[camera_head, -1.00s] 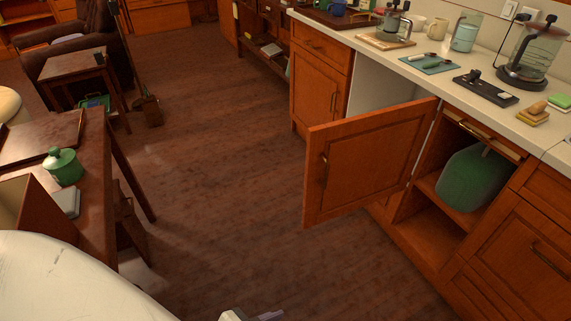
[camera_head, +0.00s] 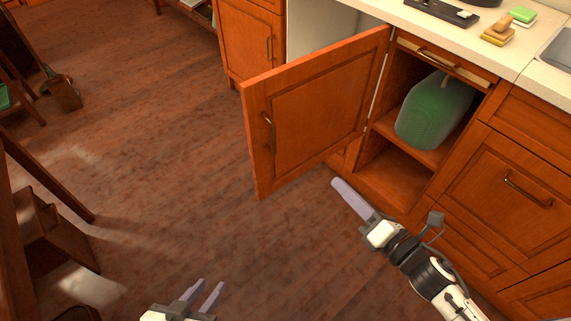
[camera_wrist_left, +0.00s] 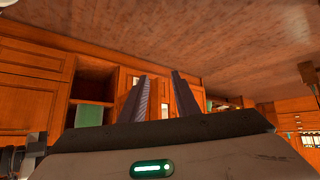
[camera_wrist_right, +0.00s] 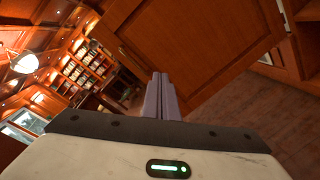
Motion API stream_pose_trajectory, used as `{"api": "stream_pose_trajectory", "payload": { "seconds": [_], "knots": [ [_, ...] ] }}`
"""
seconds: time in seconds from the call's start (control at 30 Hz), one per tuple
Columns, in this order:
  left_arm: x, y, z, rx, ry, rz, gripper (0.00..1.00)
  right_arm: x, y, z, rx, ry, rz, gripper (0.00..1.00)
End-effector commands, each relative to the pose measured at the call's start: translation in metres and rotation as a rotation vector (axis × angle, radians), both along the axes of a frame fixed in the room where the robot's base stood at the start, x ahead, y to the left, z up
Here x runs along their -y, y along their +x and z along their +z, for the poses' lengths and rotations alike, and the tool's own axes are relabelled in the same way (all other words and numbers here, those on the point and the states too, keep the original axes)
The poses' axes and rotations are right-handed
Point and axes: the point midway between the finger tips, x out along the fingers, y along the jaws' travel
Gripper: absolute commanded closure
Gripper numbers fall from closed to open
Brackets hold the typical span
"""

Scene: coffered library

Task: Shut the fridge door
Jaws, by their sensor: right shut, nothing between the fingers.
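The fridge door (camera_head: 312,115) is a wooden panel with a brass handle (camera_head: 268,132). It stands swung out from the cabinet row, its right edge by the open shelf. A pale interior (camera_head: 318,28) shows behind it. In the right wrist view the door (camera_wrist_right: 205,45) fills the upper middle, beyond the fingers. My right gripper (camera_head: 342,188) is shut and empty, just below and right of the door's lower edge; contact is not visible. My left gripper (camera_head: 207,292) is open and empty over the floor at the bottom; its fingers stand apart in the left wrist view (camera_wrist_left: 160,95).
An open shelf compartment (camera_head: 395,178) right of the door holds a green container (camera_head: 437,110). Drawers (camera_head: 515,185) continue to the right under a pale counter (camera_head: 520,60). A wooden table leg (camera_head: 50,180) stands at the left. The floor (camera_head: 180,150) left of the door is clear.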

Motion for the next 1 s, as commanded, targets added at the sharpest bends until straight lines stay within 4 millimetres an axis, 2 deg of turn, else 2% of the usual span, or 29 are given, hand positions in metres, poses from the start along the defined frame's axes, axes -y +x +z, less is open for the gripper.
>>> {"api": "stream_pose_trajectory", "payload": {
  "seconds": [0.03, 0.1, 0.2, 0.3, 0.53, 1.0],
  "knots": [
    [0.0, 0.0, -0.011, 0.002, -0.002, -0.001, 0.71, -0.003, 0.005, -0.004, 0.117, -0.148, 0.066, 1.0],
    [0.001, 0.001, -0.015, 0.004, -0.003, -0.002, 0.71, -0.009, 0.007, -0.001, 0.266, -0.334, 0.145, 1.0],
    [0.001, 0.002, -0.017, 0.007, -0.005, -0.003, 0.71, -0.015, 0.008, 0.001, 0.432, -0.526, 0.227, 1.0],
    [0.001, 0.003, -0.017, 0.01, -0.007, -0.005, 0.71, -0.018, 0.007, 0.0, 0.529, -0.638, 0.274, 1.0],
    [0.001, 0.002, -0.016, 0.008, -0.006, -0.006, 0.71, -0.032, 0.019, 0.003, 0.58, -0.69, 0.296, 1.0],
    [0.001, 0.001, -0.016, 0.008, -0.004, -0.007, 0.71, -0.098, 0.087, 0.001, 0.576, -0.686, 0.293, 1.0]
  ]
}}
